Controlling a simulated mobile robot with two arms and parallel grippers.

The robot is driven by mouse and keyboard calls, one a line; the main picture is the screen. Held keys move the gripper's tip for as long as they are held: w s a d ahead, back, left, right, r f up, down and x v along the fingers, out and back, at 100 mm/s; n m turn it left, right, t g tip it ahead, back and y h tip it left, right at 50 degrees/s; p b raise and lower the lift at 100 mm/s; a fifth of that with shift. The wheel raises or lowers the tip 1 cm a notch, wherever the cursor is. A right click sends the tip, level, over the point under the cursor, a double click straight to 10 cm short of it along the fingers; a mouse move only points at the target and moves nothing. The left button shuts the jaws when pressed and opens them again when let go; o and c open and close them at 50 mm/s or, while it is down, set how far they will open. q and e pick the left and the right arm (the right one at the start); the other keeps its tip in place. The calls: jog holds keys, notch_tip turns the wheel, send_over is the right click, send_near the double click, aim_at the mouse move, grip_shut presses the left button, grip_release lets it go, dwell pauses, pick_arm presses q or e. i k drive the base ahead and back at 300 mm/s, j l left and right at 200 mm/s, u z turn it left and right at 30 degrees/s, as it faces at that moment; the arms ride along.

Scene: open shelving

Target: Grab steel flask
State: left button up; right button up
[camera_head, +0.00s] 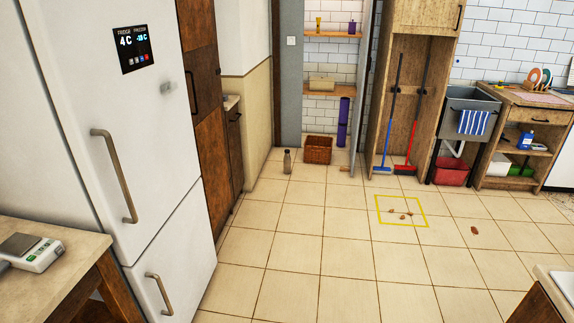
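A small upright bottle (287,161) stands on the tiled floor at the back. It has a grey-brown body and a narrow neck, and it looks like the steel flask, though it is too small to be certain. Neither of my grippers is in view.
A white fridge (150,110) and brown cabinets (200,90) line the left. A counter with a scale (34,251) is at the lower left. Brooms (389,120) stand in a cupboard. A yellow floor square (402,224) holds brown bits. The middle floor is mostly clear.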

aim_at(287, 159)
jog(key=i, duration=4.7)
jog(key=i+l, duration=0.1)
jog(key=i, duration=0.6)
jog(key=i+l+u, duration=0.1)
jog(key=i, duration=0.55)
jog(key=i+l, duration=0.15)
jog(key=i, duration=0.55)
